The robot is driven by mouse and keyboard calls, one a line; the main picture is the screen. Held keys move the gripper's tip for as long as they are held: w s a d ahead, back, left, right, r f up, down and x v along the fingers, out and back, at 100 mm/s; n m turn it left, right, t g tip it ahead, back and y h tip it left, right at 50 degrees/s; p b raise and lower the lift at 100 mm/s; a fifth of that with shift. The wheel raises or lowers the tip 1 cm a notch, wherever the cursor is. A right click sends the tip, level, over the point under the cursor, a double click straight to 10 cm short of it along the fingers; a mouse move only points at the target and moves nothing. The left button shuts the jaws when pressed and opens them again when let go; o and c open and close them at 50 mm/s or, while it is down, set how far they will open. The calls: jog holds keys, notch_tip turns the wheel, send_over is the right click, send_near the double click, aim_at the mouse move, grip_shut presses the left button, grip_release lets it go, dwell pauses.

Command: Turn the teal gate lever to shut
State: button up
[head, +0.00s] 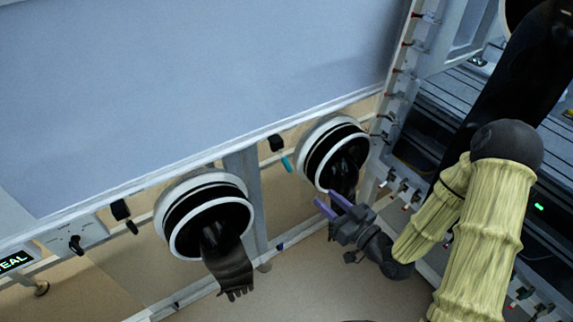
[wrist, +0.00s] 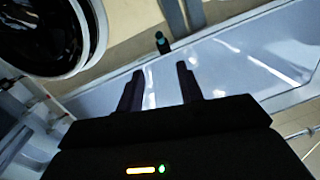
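The teal gate lever (head: 286,162) hangs from a black mount (head: 276,143) on the frame below the large window, left of the right glove port. In the head view its handle points down and slightly right. The lever also shows small in the wrist view (wrist: 160,38), beyond the fingertips and roughly between them. My gripper (head: 326,197) is below and right of the lever, in front of the right port, and apart from the lever. Its two fingers are spread with nothing between them, as the wrist view shows too (wrist: 159,69).
The right glove port (head: 306,158) is close beside the lever, with a dark glove hanging. The left glove port (head: 172,222) has another hanging glove. A black lever (head: 121,211) is farther left. A metal post (head: 402,80) with fittings stands right. The air left of my gripper is clear.

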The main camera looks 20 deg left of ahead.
aim_at(290, 167)
jog(key=b+x, duration=0.4)
jog(key=x, duration=1.3)
jog(key=shift+a, duration=0.2)
grip_shut()
